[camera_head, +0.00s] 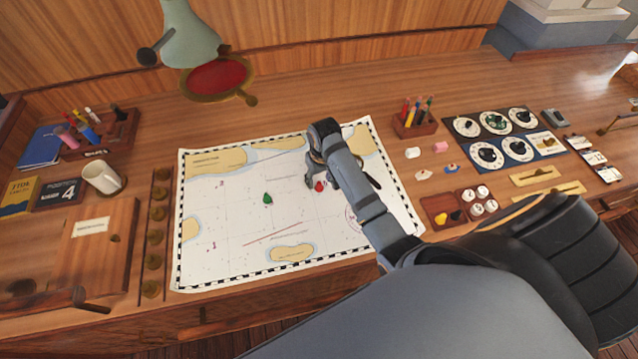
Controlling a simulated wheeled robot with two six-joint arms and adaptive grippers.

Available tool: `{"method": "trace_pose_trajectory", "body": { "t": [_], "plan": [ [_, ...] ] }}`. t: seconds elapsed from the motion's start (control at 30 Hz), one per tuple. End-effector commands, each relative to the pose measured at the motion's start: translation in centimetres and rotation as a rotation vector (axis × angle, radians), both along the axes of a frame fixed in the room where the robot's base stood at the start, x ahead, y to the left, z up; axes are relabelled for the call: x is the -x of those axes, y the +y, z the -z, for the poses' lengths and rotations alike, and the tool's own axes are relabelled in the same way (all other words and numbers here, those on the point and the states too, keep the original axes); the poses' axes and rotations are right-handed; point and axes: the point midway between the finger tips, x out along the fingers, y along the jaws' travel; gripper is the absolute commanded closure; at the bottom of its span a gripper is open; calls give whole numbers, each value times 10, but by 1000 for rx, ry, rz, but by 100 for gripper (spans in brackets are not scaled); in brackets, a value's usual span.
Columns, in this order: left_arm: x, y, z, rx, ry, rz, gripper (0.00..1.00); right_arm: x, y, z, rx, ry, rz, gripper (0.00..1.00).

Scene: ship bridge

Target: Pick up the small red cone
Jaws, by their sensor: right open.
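The small red cone (319,186) stands on the nautical chart (232,240), right of the chart's middle. A small green cone (267,199) stands on the chart to its left. My right gripper (312,184) is open and low over the chart, right at the red cone. Its fingers point down and to the left, and the wrist hides part of the chart behind it. The red cone shows beside the fingers; I cannot tell whether they touch it. My left gripper is not in view.
A white mug (102,178) and a pen box (97,136) stand at the left. A pen holder (415,122), erasers and a dial panel (503,136) are at the right.

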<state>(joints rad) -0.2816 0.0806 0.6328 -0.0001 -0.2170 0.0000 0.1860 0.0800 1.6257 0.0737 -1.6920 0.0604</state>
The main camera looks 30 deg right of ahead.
Motion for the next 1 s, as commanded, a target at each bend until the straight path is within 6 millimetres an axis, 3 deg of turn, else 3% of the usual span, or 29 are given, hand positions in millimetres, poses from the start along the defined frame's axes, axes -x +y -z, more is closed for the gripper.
{"method": "trace_pose_trajectory", "body": {
  "t": [0.03, 0.2, 0.43, 0.8, 1.0],
  "plan": [
    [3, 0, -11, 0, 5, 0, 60, 0, -1, 3, 0, 5, 0, 52],
    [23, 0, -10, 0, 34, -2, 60, -4, -1, 26, 1, 1, 0, 52],
    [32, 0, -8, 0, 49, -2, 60, -4, -1, 29, 0, -2, 0, 52],
    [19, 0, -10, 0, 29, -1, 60, -4, -1, 28, 0, -1, 0, 100],
    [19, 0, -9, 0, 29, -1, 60, -4, -1, 28, 0, -1, 0, 100]
  ]
}}
